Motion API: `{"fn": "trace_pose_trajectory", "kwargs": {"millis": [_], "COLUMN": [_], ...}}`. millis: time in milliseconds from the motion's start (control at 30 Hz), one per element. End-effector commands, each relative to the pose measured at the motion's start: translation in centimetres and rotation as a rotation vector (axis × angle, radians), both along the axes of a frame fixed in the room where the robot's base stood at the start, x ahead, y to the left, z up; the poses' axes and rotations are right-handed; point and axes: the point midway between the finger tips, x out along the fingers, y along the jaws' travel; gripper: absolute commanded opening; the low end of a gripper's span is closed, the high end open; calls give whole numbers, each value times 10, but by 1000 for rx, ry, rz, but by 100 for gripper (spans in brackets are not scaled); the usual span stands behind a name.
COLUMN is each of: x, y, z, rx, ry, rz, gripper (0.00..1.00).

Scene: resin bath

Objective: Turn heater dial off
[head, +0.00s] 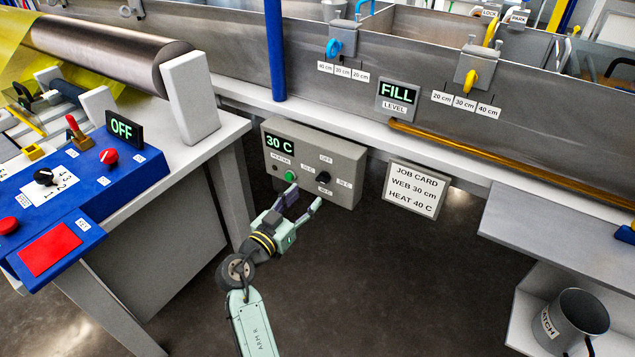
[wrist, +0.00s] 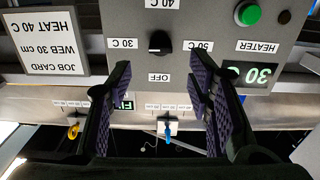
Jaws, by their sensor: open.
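The heater box (head: 347,181) is a grey panel below the tank, and its display reads 30 C. Its black dial (head: 323,177) has OFF above, 30 C right, 40 C below and 50 C left. The dial also shows upside down in the wrist view (wrist: 160,43); a small pale mark seems to face the 30 C side. My gripper (head: 298,199) is open and empty, below and in front of the panel. In the wrist view its fingertips (wrist: 159,66) straddle the line to the dial, with the dial beyond them, apparently untouched.
A green button (head: 290,176) sits left of the dial. The job card (head: 416,188), reading WEB 30 cm and HEAT 40 C, hangs right of the box. A blue control console (head: 90,190) stands left.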

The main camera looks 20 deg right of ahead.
Motion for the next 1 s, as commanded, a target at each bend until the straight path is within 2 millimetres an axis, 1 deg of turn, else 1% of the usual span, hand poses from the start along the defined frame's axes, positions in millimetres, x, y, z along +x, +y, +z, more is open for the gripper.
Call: {"fn": "trace_pose_trajectory", "kwargs": {"millis": [33, 200, 400, 567, 800, 1000], "x": [6, 27, 43, 48, 48, 48], "y": [-9, -35, -55, -60, -61, -61], "z": [4, 4, 2, 1, 0, 0], "rx": [-1, -3, 0, -1, -1, 0], "ry": [2, 2, 2, 2, 2, 2], "rz": [-3, -2, 0, 2, 2, 2], "gripper": [47, 47, 47, 47, 47, 34]}}
